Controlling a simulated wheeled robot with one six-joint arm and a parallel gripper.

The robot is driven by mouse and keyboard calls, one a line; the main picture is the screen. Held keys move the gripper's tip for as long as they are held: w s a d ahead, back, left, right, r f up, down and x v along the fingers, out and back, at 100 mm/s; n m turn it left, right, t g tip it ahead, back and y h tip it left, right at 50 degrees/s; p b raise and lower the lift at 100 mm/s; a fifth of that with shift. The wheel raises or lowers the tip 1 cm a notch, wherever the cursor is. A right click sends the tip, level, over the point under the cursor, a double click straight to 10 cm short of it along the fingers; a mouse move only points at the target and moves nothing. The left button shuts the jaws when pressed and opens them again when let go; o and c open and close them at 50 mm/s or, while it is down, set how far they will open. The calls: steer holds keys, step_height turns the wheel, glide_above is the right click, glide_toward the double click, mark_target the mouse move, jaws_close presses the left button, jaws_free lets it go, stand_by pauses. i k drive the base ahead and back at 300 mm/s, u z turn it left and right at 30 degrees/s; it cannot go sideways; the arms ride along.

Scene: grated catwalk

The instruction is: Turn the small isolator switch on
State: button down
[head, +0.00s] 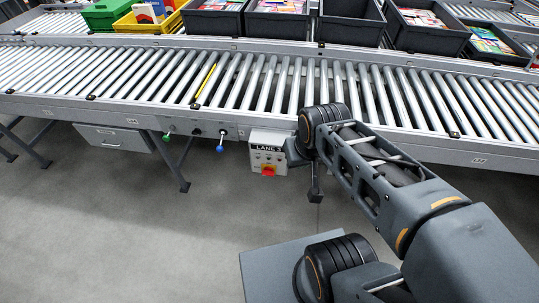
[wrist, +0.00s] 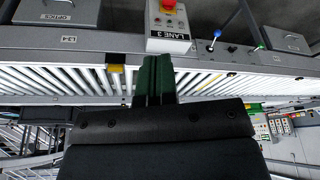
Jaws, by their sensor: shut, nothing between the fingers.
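A pale control box labelled LANE 3 (head: 268,140) hangs on the near side rail of the roller conveyor. It has a red knob on a yellow plate (head: 268,170) low on its face, with small buttons above. This looks like the isolator switch; whether it is on or off I cannot tell. In the wrist view the LANE 3 box (wrist: 169,44) and the red knob (wrist: 168,5) show at the top edge, partly cut off. My gripper (wrist: 156,62) is shut and empty, its dark green fingers pointing toward the box, apart from the knob. In the head view my arm mostly hides it.
A green-tipped lever (head: 167,137) and a blue-tipped lever (head: 220,148) stick out from the rail left of the box. A grey drawer (head: 112,138) hangs farther left. Bins (head: 275,22) stand along the conveyor's far side. The floor in front is clear.

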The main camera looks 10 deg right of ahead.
mark_target(268, 171)
steer(key=k, duration=0.5)
steer(key=u, duration=2)
steer(key=i, duration=1.65)
steer(key=z, duration=2.45)
